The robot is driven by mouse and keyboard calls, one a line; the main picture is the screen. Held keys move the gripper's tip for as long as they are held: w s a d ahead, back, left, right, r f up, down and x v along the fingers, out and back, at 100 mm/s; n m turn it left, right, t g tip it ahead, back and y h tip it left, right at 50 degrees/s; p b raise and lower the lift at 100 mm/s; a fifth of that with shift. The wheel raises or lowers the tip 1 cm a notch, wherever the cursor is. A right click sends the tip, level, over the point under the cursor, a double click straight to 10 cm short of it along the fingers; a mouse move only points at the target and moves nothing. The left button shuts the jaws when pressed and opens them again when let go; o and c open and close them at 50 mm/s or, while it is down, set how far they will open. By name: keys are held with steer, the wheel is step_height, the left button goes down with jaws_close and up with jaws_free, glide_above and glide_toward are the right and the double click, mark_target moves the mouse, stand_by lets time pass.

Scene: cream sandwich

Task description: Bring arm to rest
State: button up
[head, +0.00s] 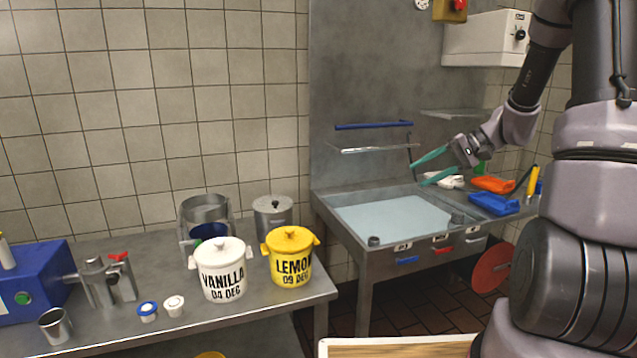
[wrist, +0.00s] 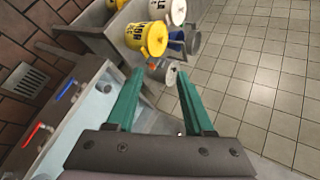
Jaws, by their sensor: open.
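My gripper (head: 428,168) is in the right half of the head view, at the end of my bent arm. It has two long teal fingers, spread apart with nothing between them. It is held in the air above the sink table (head: 335,208), pointing left. In the wrist view my gripper (wrist: 158,98) also shows both fingers apart and empty. Beyond its tips stand a yellow LEMON tub (wrist: 150,36) and a grey metal pot (wrist: 164,72). No finger appears to touch anything.
The steel table at left bears a white VANILLA tub (head: 222,275), the yellow LEMON tub (head: 290,265), two metal pots, small cups and a blue machine (head: 35,285). Orange (head: 493,184) and blue (head: 494,204) items lie right of the sink. Wall rails (head: 374,125) are behind my gripper.

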steer(key=s+a+r+t+h, duration=0.1)
steer(key=s+r+h, duration=0.3)
steer(key=s+r, duration=0.4)
steer(key=s+a+r+t+h, duration=0.1)
steer(key=s+r+t+h, duration=0.2)
steer(key=s, duration=1)
step_height(320, 180, up, 6)
steer(key=shift+s+a+f+t+h, duration=0.2)
steer(key=shift+s+t+h, duration=0.1)
steer(key=shift+h, duration=0.7)
